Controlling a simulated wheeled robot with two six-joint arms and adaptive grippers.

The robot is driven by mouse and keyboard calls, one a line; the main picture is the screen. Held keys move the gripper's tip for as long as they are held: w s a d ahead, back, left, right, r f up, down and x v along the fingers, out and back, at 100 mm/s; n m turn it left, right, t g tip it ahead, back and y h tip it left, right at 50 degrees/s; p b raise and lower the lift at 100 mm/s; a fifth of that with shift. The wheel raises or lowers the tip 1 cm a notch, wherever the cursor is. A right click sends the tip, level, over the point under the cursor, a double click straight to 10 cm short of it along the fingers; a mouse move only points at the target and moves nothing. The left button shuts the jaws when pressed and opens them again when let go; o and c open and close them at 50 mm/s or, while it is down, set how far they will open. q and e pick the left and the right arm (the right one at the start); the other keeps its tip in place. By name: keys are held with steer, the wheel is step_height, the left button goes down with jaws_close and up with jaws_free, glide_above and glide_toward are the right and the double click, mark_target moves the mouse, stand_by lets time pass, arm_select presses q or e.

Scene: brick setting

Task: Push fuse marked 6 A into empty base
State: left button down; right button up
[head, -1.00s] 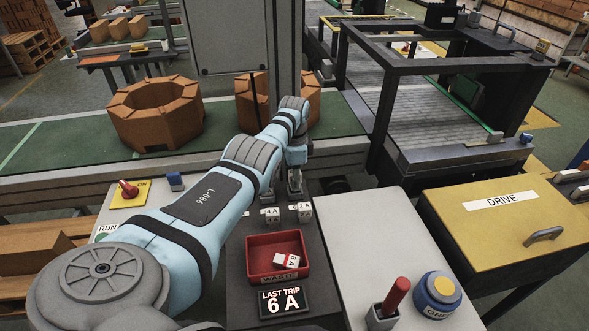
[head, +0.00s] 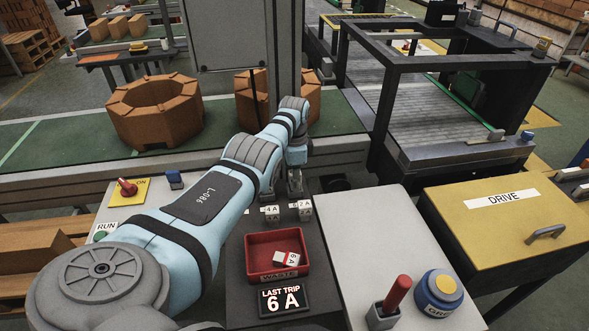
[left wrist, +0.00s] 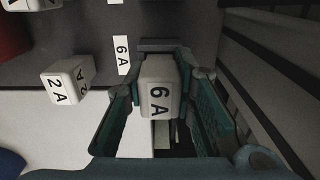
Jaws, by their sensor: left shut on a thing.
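My left gripper (head: 295,193) is low over the dark panel behind the loose fuses in the head view. In the left wrist view its teal fingers (left wrist: 165,110) are closed on the sides of a white fuse marked 6 A (left wrist: 158,92). A 6 A label (left wrist: 122,55) lies flat on the dark surface beside it. The empty base cannot be made out; the gripper and held fuse block the area below. A 4 A fuse (head: 271,214) and a 2 A fuse (head: 305,211) stand in front of the gripper. My right gripper is not in view.
A red waste tray (head: 250,258) holds a white and red fuse (head: 287,260). A sign reading LAST TRIP 6 A (head: 284,300) is in front. A white panel (head: 365,235) with a red lever (head: 394,295) lies right. The conveyor (head: 60,152) with brick rings runs behind.

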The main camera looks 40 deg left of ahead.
arm_select(q)
steer(key=shift+f+b, duration=0.3)
steer(key=shift+f, duration=0.1)
steer(key=shift+r, duration=0.1)
steer(key=shift+r+p, duration=0.8)
steer(key=shift+p, duration=0.1)
steer(key=shift+f, duration=0.1)
steer(key=shift+f+b, duration=0.75)
steer(key=shift+b, duration=0.05)
steer(key=shift+r, duration=0.1)
steer(key=shift+r+p, duration=0.85)
steer(key=shift+p, duration=0.1)
